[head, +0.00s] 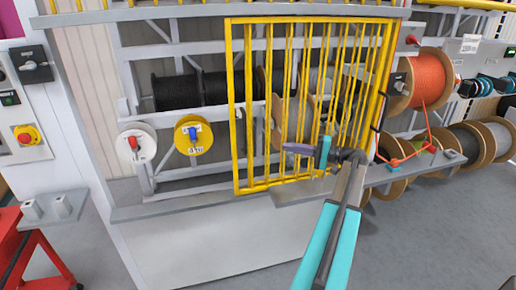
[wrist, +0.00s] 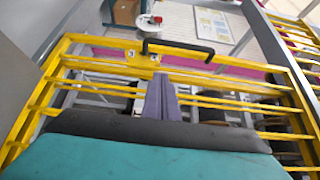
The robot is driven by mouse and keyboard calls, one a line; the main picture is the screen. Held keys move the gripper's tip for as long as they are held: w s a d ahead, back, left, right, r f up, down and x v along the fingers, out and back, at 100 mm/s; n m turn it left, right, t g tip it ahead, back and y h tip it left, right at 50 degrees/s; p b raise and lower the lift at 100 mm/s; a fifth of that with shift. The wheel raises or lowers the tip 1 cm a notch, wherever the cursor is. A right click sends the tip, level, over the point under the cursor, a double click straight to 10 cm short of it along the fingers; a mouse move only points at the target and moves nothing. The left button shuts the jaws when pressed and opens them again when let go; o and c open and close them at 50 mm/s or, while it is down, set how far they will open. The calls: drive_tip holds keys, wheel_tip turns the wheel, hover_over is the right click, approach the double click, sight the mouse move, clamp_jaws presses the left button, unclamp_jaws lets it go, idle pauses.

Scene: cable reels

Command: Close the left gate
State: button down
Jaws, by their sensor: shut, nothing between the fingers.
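A yellow barred gate (head: 238,100) stands in front of the reel rack in the head view. More yellow bars overlap it to the right, so I cannot tell clearly where one panel ends and another begins. In the wrist view the yellow gate frame (wrist: 222,68) crosses the picture, with a black bow handle (wrist: 180,45) on it. My gripper (head: 287,147) is in front of the bars, pointing left. Its purple-grey fingers (wrist: 160,84) are together and empty, with their tips close to the frame just below the handle. Whether they touch it I cannot tell.
Black reels (head: 176,92), a white reel (head: 137,146) and a yellow reel (head: 193,136) sit on the rack at left. An orange cable reel (head: 427,78) is at right. A red cart (head: 38,250) stands at lower left. Grey floor (head: 420,240) is clear at lower right.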

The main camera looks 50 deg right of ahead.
sight(261, 145)
drive_tip(key=shift+w, duration=0.1)
drive_tip(key=shift+s+a+p+x, duration=0.2)
drive_tip(key=shift+a+p+x, duration=0.55)
drive_tip(key=shift+x, duration=1.35)
drive_tip(key=shift+s+a+p+x, duration=0.2)
drive_tip(key=shift+p+x, duration=0.9)
drive_tip(key=shift+x, duration=1)
drive_tip(key=shift+s+a+p+x, duration=0.2)
drive_tip(key=shift+a+p+x, duration=0.55)
drive_tip(key=shift+x, duration=1.35)
drive_tip(key=shift+d, duration=0.3)
drive_tip(key=shift+a+f, duration=0.1)
